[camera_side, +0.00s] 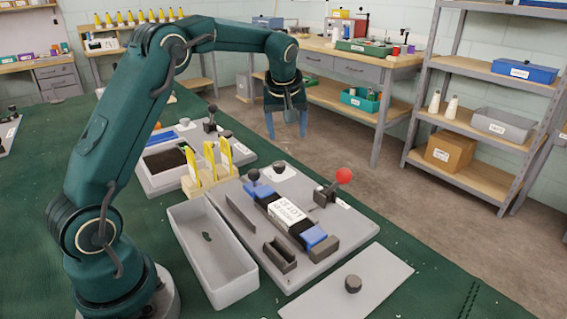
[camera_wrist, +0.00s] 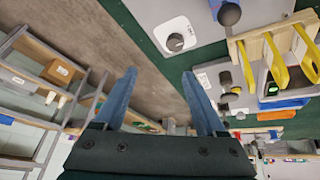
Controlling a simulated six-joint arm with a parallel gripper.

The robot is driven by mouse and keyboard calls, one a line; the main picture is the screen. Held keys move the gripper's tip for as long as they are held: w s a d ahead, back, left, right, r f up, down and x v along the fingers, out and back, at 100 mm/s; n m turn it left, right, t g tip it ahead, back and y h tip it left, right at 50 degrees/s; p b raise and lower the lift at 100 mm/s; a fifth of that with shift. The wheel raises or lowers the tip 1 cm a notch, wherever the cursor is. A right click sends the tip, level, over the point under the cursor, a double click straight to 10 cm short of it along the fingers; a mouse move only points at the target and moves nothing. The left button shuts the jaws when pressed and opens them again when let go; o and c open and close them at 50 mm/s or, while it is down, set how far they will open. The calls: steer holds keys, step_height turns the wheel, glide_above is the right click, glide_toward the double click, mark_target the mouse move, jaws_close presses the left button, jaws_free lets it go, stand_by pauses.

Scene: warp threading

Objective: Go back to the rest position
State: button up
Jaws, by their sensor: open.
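My gripper (camera_side: 288,124) hangs in the air, pointing down, above and behind the grey fixture board (camera_side: 309,272). Its two blue fingers are apart with nothing between them. They also show apart in the wrist view (camera_wrist: 158,92). On the board in the side view lies a dark strip with blue ends and a white label (camera_side: 287,213). My gripper touches none of these.
A wooden rack with yellow-handled tools (camera_side: 209,165) stands left of the board. An open grey bin (camera_side: 212,250) and a white plate with a dark knob (camera_side: 378,284) are at the front. Workbenches and shelving (camera_side: 474,116) stand beyond the table. The air around my gripper is clear.

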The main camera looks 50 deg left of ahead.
steer(key=s+d+r+m+t+h, duration=0.2)
steer(key=s+d+r+m+t, duration=0.15)
steer(key=s+d+r, duration=0.7)
steer(key=s+d+f+m+h, duration=0.1)
steer(key=s+d+f+m, duration=0.2)
steer(key=s, duration=0.4)
steer(key=s+d+f+m+g+h, duration=0.1)
steer(key=s+d+f+m, duration=0.2)
steer(key=s, duration=0.4)
step_height(320, 180, down, 2)
steer(key=shift+s+d+f+m, duration=0.2)
steer(key=shift+d+m, duration=0.1)
steer(key=shift+m, duration=0.45)
